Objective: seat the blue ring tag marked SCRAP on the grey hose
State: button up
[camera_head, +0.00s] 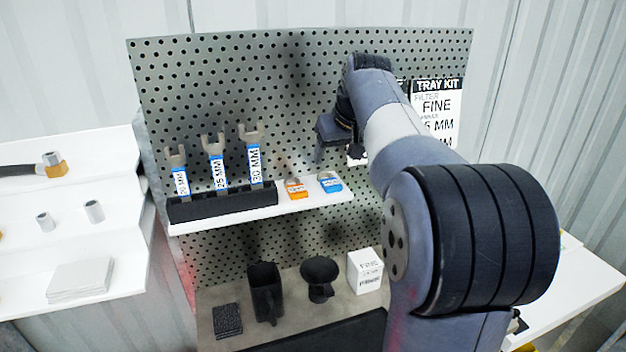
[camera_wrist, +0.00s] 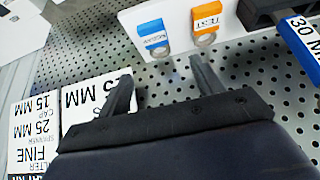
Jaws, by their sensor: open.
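The blue ring tag (camera_head: 330,182) lies on the white shelf of the pegboard, at its right part. In the wrist view the blue tag (camera_wrist: 153,36) shows upside-down lettering, too small to read surely, with its metal ring at the near side. My gripper (camera_head: 332,142) is above and near the blue tag, apart from it. In the wrist view my gripper (camera_wrist: 162,76) is open and empty, its fingers pointing toward the shelf edge. A dark grey hose end (camera_head: 16,170) with a brass and silver fitting lies on the left rack; I cannot tell if it is the grey hose.
An orange ring tag (camera_head: 296,188) lies left of the blue one. A black holder (camera_head: 222,205) with three labelled wrenches stands farther left. A TRAY KIT card (camera_head: 437,105) hangs at right. A black cup (camera_head: 265,292), funnel (camera_head: 320,276) and white box (camera_head: 366,270) stand below.

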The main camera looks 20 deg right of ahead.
aim_at(329, 179)
jog(key=x, duration=0.3)
jog(key=p+x, duration=0.1)
jog(key=x, duration=0.5)
jog(key=shift+d+f+p, duration=0.2)
jog(key=shift+d+p, duration=0.05)
jog(key=shift+p, duration=0.15)
jog(key=shift+c, duration=0.2)
jog(key=c, duration=1.1)
